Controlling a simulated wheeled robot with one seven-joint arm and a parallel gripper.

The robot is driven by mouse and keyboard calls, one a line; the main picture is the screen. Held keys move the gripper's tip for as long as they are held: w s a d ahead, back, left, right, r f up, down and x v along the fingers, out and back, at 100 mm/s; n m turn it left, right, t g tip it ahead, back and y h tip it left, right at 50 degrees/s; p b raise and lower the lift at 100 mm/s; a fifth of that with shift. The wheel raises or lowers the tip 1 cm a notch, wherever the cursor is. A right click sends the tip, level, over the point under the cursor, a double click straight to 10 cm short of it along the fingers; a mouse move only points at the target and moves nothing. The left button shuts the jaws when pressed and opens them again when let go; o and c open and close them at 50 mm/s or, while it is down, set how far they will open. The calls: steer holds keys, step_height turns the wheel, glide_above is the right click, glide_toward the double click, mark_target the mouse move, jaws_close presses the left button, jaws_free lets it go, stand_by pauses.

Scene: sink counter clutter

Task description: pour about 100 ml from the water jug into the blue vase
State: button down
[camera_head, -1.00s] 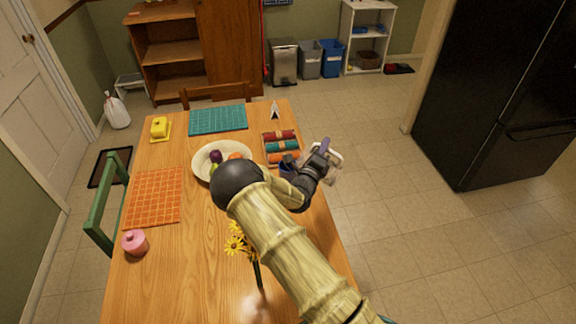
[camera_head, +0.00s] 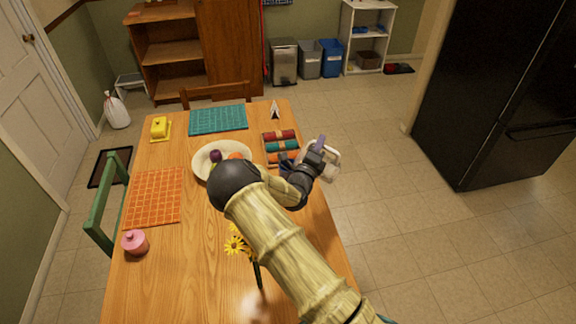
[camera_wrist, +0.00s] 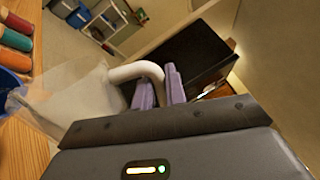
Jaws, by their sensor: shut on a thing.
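The water jug (camera_wrist: 65,92) is a clear, pale vessel with a white looped handle; in the wrist view it lies tilted, its body toward the left. My gripper (camera_wrist: 160,88) is shut on the jug's handle with its purple fingers. In the head view my gripper (camera_head: 319,148) and the jug (camera_head: 333,167) are over the table's right edge. A blue thing, likely the blue vase (camera_head: 284,165), shows partly behind my arm, left of the jug. Its blue side also shows at the left edge of the wrist view (camera_wrist: 11,86). Its opening and any water flow cannot be made out.
Rolled cloths (camera_head: 281,146) in a tray lie just beyond the blue thing. A fruit bowl (camera_head: 205,154) stands left of my arm, and yellow flowers (camera_head: 235,243) stand nearer. A pink pot (camera_head: 135,242) and orange mat (camera_head: 153,198) are at left. Floor is open to the right.

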mark_target(329, 160)
steer(key=shift+w+a+r+n+p, duration=0.2)
steer(key=shift+a+r+n+p, duration=0.1)
steer(key=shift+a+n, duration=0.15)
steer(key=shift+w+a+r, duration=0.1)
steer(key=shift+a, duration=0.3)
steer(key=shift+w+a+r+n+p, duration=0.25)
steer(key=shift+a+n+p, duration=0.2)
steer(key=shift+a+n, duration=0.15)
stand_by(0.7)
steer(key=d+f+m, duration=0.1)
steer(key=s+d+f+m+b, duration=0.1)
steer(key=d+m, duration=0.1)
steer(key=d+f+m, duration=0.1)
steer(key=d, duration=0.1)
steer(key=shift+s+d+f+m+g+h+b, duration=0.1)
steer(key=shift+s+d+m+g+h+b, duration=0.05)
steer(key=shift+s+m+g+h+b, duration=0.2)
steer(key=shift+s+f, duration=0.1)
steer(key=shift+f, duration=0.05)
steer(key=shift+s+d+f+m, duration=0.15)
steer(key=shift+d+f+m, duration=0.2)
steer(key=shift+m, duration=0.25)
steer(key=shift+s+d+f+m, duration=0.1)
steer(key=shift+d+f+m, duration=0.15)
steer(key=shift+f+m, duration=0.3)
stand_by(1.0)
